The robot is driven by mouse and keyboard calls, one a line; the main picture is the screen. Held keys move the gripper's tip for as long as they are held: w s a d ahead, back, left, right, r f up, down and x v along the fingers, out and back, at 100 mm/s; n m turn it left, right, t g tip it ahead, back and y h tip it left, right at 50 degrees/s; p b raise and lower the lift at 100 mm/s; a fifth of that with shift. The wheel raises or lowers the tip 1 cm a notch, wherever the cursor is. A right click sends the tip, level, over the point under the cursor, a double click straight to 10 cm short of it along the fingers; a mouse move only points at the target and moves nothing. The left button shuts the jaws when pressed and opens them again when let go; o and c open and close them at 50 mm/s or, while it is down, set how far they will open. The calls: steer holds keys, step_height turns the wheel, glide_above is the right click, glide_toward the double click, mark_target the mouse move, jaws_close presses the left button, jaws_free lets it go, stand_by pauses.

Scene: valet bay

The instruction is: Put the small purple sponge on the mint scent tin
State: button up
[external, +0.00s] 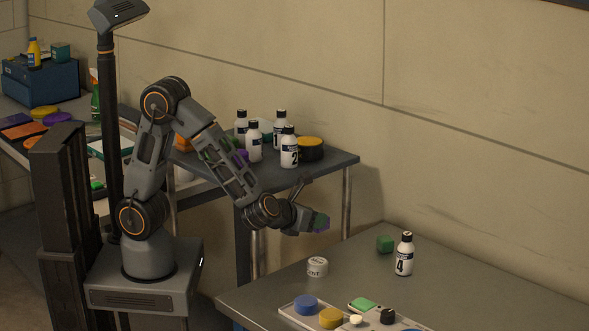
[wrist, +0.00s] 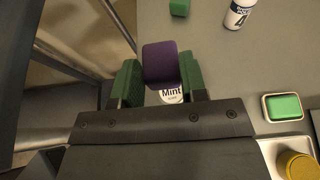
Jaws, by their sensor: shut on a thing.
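My gripper (wrist: 160,82) has its green fingers shut on the small purple sponge (wrist: 160,63), which shows between them in the wrist view. In the external view my gripper (external: 318,223) is in the air above the left part of the front table, with a bit of the purple sponge (external: 323,229) at its tip. The mint scent tin (external: 317,267) is a small white round tin standing on that table, below my gripper. In the wrist view the tin (wrist: 171,96) is partly hidden behind the sponge and a finger; its "Mint" label shows.
A green block (external: 385,244) and a white bottle marked 4 (external: 404,254) stand right of the tin. A tray (external: 290,309) with a blue, a yellow and other small items lies in front. The back table (external: 335,161) holds several bottles.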

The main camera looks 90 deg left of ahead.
steer(key=shift+f, duration=4.4)
steer(key=shift+f, duration=0.1)
steer(key=o, duration=0.9)
steer(key=shift+b, duration=0.3)
steer(key=shift+r, duration=0.2)
steer(key=v, duration=1.2)
